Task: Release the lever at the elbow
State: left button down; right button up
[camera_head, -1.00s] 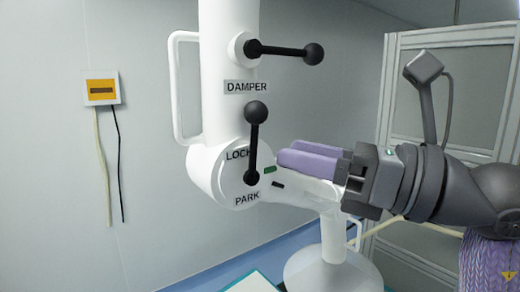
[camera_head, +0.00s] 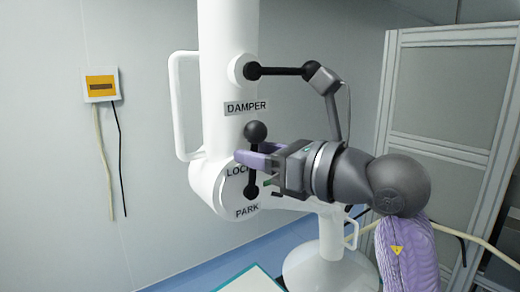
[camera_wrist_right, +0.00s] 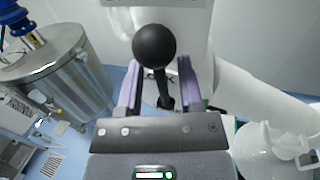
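The elbow lever is a black rod with a ball knob (camera_head: 256,131), standing nearly upright on the white elbow joint (camera_head: 208,184) between the LOCK and PARK labels. My right gripper (camera_head: 256,153) has come in from the right, with its purple fingers at the lever just below the knob. In the right wrist view the lever knob (camera_wrist_right: 154,46) shows between the two fingertips (camera_wrist_right: 159,70), one on each side. The fingers are apart, with visible gaps beside the rod. My left gripper is not in view.
A white handle (camera_head: 178,110) is on the column's left. A grey framed cabinet (camera_head: 440,100) stands at right. A steel vessel (camera_wrist_right: 65,65) shows in the wrist view.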

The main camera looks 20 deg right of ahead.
grip_shut()
dwell(1.2)
